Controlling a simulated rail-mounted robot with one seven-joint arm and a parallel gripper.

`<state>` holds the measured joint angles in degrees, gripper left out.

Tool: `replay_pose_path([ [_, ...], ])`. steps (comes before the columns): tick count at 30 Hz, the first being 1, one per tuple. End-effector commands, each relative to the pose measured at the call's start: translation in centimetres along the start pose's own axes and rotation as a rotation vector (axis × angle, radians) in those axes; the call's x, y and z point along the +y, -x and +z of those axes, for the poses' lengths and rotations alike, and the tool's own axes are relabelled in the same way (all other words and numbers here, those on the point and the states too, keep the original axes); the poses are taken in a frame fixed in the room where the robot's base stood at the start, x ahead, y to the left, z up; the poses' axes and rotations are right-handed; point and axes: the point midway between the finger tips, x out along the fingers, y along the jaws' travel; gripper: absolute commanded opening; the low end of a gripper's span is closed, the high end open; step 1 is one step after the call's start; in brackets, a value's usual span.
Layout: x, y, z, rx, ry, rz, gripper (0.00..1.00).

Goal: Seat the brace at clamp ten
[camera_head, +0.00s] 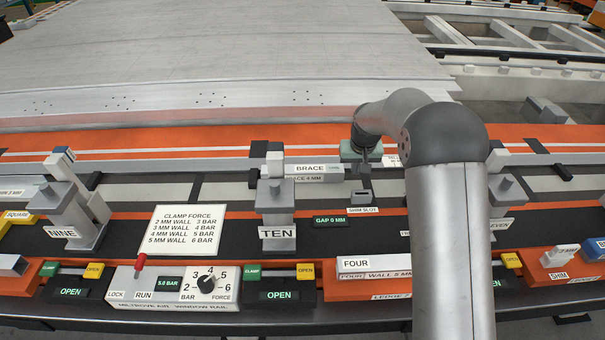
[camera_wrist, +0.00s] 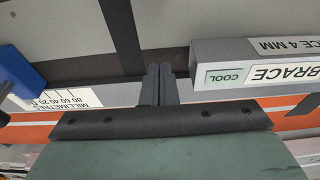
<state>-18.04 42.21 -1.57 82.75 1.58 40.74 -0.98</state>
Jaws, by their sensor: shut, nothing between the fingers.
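The brace (camera_head: 315,170) is a light grey bar labelled BRACE and 4 MM. It lies behind the post of clamp ten (camera_head: 277,215), its left end partly hidden by the post. In the wrist view the brace (camera_wrist: 225,85) is at the right, with a small COOL tag on its end. My gripper (camera_head: 363,172) is just right of the brace in the head view. In the wrist view its fingers (camera_wrist: 158,82) are together and empty, with a small gap to the brace's end. Clamp ten's lower display (camera_head: 279,295) reads OPEN; another display (camera_head: 331,221) reads GAP 0 MM.
The control box (camera_head: 170,288) shows 5.0 BAR, with a red lever and a force knob. A clamp force card (camera_head: 187,230) stands behind it. Clamp nine (camera_head: 70,215) is at the left. A FOUR, WALL 5 MM block (camera_head: 372,264) lies front right. A blue object (camera_wrist: 18,72) is in the wrist view.

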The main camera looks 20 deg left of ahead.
Motion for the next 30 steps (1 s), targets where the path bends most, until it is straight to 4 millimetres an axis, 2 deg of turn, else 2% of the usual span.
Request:
replay_pose_path([
  [17,-0.02,0.00,0.00,0.000,0.000,0.000,0.00],
  [30,-0.83,0.00,-0.01,0.000,0.000,0.000,0.00],
])
